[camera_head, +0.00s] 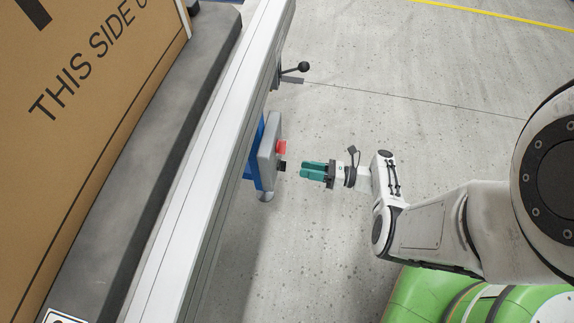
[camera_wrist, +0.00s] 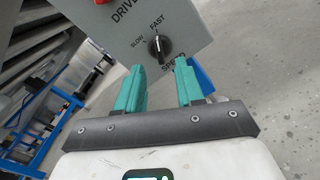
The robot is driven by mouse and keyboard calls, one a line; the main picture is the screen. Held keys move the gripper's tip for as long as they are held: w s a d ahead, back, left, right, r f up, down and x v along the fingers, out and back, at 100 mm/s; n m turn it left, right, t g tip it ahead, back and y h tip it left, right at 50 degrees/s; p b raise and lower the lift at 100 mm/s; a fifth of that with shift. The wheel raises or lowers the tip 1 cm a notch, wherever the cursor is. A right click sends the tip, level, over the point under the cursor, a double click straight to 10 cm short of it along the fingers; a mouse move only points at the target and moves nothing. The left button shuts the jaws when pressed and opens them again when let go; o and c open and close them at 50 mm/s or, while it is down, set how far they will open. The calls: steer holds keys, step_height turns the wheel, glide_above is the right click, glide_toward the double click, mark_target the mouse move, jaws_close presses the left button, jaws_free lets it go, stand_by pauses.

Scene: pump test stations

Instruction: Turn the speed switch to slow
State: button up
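The speed switch is a black rotary knob (camera_wrist: 159,47) on a grey panel (camera_wrist: 120,38), with SLOW and FAST printed around it and SPEED below. Its white pointer line appears directed up toward FAST. In the head view the knob (camera_head: 282,166) sticks out of the grey control box (camera_head: 267,142) on the conveyor's side. My gripper (camera_head: 303,170) has teal fingers, open and empty, a short distance to the right of the knob. In the wrist view the gripper (camera_wrist: 159,66) has one finger on each side below the knob, apart from it.
A red button (camera_head: 281,147) sits beside the knob on the same box. A lever with a black ball (camera_head: 303,67) projects from the conveyor frame (camera_head: 205,160) farther up. A large cardboard box (camera_head: 75,130) rests on the belt.

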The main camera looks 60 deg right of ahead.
mark_target(282, 165)
steer(key=b+x, duration=0.1)
steer(key=x, duration=0.5)
steer(key=shift+w+a, duration=0.15)
steer(key=shift+w, duration=0.25)
steer(key=shift+c, duration=0.3)
jaws_close()
